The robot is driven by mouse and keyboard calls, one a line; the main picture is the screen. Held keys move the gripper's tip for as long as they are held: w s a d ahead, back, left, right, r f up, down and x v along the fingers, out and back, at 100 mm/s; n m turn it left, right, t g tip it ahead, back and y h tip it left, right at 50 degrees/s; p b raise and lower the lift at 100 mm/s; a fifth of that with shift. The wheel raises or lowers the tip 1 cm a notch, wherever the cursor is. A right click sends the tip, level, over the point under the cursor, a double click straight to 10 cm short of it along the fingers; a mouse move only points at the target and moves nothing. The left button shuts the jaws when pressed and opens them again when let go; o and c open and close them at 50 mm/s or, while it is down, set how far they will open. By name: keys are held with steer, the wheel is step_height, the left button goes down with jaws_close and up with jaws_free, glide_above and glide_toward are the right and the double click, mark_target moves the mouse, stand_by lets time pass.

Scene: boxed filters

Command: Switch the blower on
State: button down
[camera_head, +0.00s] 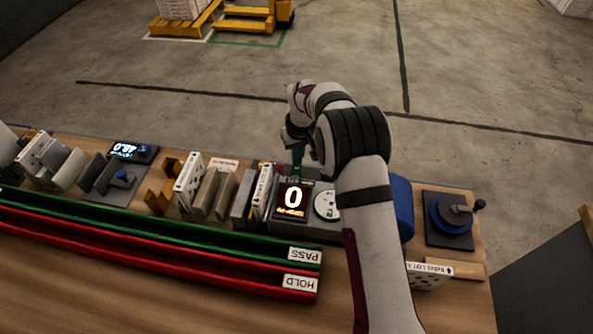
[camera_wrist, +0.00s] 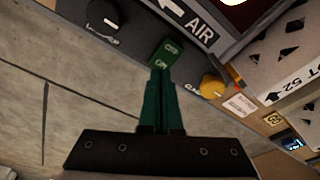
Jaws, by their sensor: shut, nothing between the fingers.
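The blower unit (camera_head: 278,229) stands on the bench in the head view, with a lit display (camera_head: 292,199) reading 0 and a round white dial (camera_head: 326,204) beside it. In the wrist view a green rocker switch (camera_wrist: 168,50) marked OFF and ON sits on its panel, next to an AIR arrow label (camera_wrist: 190,20). My gripper (camera_wrist: 160,72) is shut and empty. Its green fingertips are at the switch's ON end; I cannot tell whether they touch. In the head view my gripper (camera_head: 297,158) is over the back of the unit. Which way the switch is tipped is unclear.
A black knob (camera_wrist: 103,15) and a yellow knob (camera_wrist: 211,86) flank the switch. Boxed filters (camera_head: 188,184) stand left of the unit. Green PASS (camera_head: 150,228) and red HOLD (camera_head: 150,257) rails run in front. A blue rotary crank device (camera_head: 450,214) stands at right.

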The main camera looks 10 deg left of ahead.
mark_target(297, 168)
steer(key=shift+f, duration=0.95)
stand_by(0.5)
steer(key=shift+r, duration=3.55)
